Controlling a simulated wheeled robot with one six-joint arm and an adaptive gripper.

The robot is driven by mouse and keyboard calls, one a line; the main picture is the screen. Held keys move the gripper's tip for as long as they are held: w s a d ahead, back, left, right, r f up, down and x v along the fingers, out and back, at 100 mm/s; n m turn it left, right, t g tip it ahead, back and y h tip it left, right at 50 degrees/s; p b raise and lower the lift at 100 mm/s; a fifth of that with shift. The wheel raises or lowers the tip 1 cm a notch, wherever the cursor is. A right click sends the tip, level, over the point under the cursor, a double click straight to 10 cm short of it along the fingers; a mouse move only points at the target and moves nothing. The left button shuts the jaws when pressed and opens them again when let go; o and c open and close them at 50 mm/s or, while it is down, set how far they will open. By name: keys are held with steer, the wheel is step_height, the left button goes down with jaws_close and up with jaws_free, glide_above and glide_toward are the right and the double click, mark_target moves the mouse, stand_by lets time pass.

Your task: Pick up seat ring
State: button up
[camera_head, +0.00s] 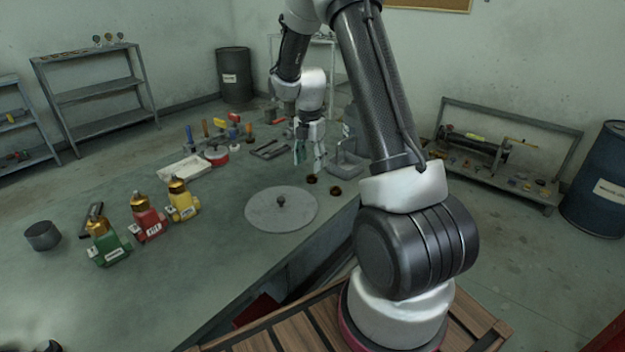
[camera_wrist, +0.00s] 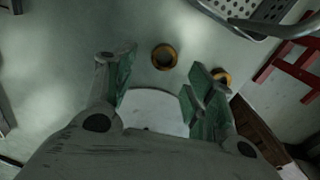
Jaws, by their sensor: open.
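Two small brass-coloured rings lie flat on the workbench; I cannot tell which is the seat ring. One ring (camera_head: 311,179) is just below my gripper in the head view, and in the wrist view this ring (camera_wrist: 164,57) shows whole, ahead of the gap between the fingers. The other ring (camera_head: 336,190) lies to its right, nearer the bench edge; in the wrist view this second ring (camera_wrist: 222,77) is partly hidden by the right finger. My gripper (camera_head: 309,164) points down over the bench, and its green-padded fingers (camera_wrist: 158,78) are open and empty, apart from both rings.
A grey round plate (camera_head: 281,214) with a dark knob is in front of the rings. A perforated metal basket (camera_head: 346,166) stands close to the right of my gripper. Green, red and yellow valves (camera_head: 148,220) stand at left. The bench's right edge is close to the rings.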

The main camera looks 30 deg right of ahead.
mark_target(312, 179)
steer(key=f, duration=0.5)
steer(key=shift+s+d+f, duration=0.15)
steer(key=shift+s+d, duration=0.05)
steer(key=shift+d, duration=0.05)
steer(key=c, duration=1)
